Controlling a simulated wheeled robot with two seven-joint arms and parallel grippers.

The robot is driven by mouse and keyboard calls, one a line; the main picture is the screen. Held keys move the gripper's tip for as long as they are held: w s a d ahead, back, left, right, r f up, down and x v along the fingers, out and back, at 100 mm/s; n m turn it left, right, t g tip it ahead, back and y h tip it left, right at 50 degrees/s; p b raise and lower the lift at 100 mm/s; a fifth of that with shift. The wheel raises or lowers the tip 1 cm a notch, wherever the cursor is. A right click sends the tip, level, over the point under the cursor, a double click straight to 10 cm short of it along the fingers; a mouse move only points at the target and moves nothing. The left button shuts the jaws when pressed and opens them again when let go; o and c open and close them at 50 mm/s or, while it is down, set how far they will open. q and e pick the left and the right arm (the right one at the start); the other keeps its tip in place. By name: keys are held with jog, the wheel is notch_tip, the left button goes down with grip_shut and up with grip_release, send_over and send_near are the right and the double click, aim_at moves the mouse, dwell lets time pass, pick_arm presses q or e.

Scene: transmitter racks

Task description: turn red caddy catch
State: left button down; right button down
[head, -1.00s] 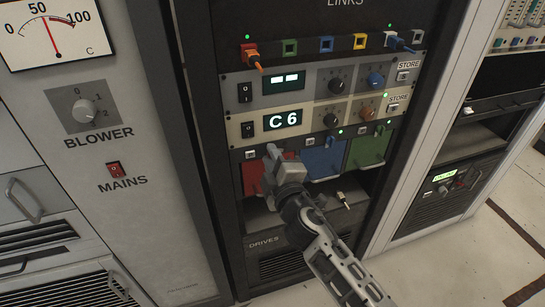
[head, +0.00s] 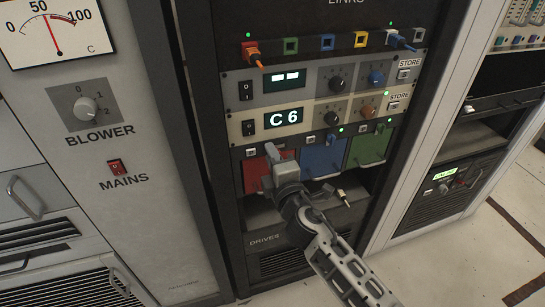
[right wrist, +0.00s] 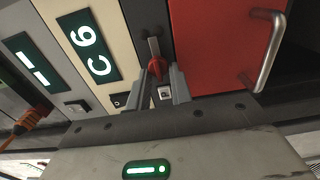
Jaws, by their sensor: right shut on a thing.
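The red caddy (head: 254,178) sits at the left of the drive row in the rack, and its red face also fills the upper right of the right wrist view (right wrist: 210,40). Its red catch (right wrist: 155,66) shows in the right wrist view, beside the caddy's edge, with a grey lever end. My right gripper (right wrist: 162,82) is shut on the red catch, one finger on each side. In the head view my right gripper (head: 273,153) hides the catch and part of the red caddy. My left gripper is not in view.
A blue caddy (head: 322,158) and a green caddy (head: 370,148) sit to the right of the red one. The panel showing C 6 (head: 284,118) is just above. The red caddy's metal handle (right wrist: 268,50) stands out near the gripper. An open shelf lies below.

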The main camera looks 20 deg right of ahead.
jog(key=c, duration=1.3)
grip_release()
jog(key=shift+o, duration=0.2)
pick_arm(q)
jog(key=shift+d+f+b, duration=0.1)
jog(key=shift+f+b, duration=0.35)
jog(key=shift+b, duration=0.85)
pick_arm(e)
jog(key=s, duration=1.5)
jog(key=shift+s+d, duration=0.3)
jog(key=shift+s, duration=0.1)
